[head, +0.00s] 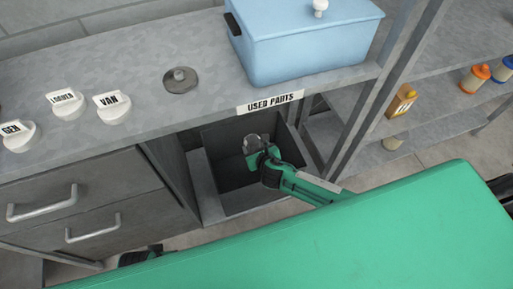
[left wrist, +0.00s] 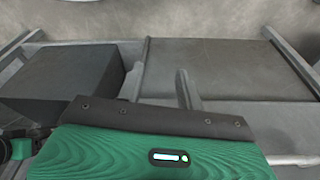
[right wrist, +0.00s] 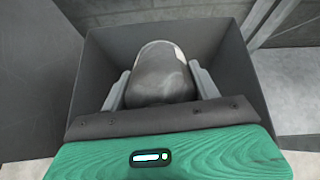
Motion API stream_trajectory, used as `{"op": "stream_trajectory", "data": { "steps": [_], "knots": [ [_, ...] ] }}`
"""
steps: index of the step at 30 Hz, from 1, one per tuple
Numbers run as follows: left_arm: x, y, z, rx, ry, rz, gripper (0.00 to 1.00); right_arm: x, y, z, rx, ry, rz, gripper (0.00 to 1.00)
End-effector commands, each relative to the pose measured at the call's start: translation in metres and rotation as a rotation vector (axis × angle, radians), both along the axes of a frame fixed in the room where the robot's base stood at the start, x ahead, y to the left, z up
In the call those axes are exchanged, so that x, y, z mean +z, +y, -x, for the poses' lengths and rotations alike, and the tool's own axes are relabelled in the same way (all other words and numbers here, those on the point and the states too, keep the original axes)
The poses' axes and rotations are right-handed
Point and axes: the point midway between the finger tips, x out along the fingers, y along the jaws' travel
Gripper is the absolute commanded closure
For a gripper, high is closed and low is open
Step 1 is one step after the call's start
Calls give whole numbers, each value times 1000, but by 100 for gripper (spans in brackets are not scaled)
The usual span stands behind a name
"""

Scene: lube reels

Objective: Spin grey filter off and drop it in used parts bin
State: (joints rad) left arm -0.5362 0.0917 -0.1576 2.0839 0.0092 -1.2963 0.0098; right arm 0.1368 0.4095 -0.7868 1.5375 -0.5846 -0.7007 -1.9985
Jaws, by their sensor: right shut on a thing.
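The grey filter (right wrist: 160,70) is a rounded dark grey canister with a pale label patch, between the two fingers of my right gripper (right wrist: 160,88). In the head view my right gripper (head: 262,152) is shut on the filter (head: 252,142), which is small and partly hidden there. The dark used parts bin (head: 228,200) stands under the counter, and the filter is over its opening. The bin walls (right wrist: 92,75) surround the filter in the right wrist view. My left gripper (left wrist: 160,85) is empty, its fingers apart, low by the drawers.
The counter (head: 130,45) with a USED PARTS label (head: 270,102) overhangs the bin. On it are a round mount with a stud (head: 180,80), white tags, and a blue lidded box (head: 305,45). A post (head: 372,90) and shelves stand right of the bin.

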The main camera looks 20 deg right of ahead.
Motion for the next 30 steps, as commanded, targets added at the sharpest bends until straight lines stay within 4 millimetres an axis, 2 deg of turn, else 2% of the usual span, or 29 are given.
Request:
{"op": "stream_trajectory", "data": {
  "steps": [1,4,5,13,17,20,22,30],
  "knots": [
    [0,0,0,0,0,0,64,1,0,0,0,-2,0,36],
    [0,0,0,0,0,0,64,1,0,0,0,-1,0,17],
    [0,0,0,0,0,0,64,1,0,0,0,-1,0,13],
    [1,0,-1,0,-3,1,64,0,0,1,0,1,0,13],
    [4,0,-1,0,-6,1,64,5,0,8,1,0,0,13],
    [1,-1,-1,-1,-3,1,64,13,-1,21,2,1,1,13],
    [-13,-2,-1,-3,14,0,64,21,-1,33,4,1,0,13],
    [-36,-1,5,-2,42,-6,64,52,-3,86,2,1,0,13]
  ]
}}
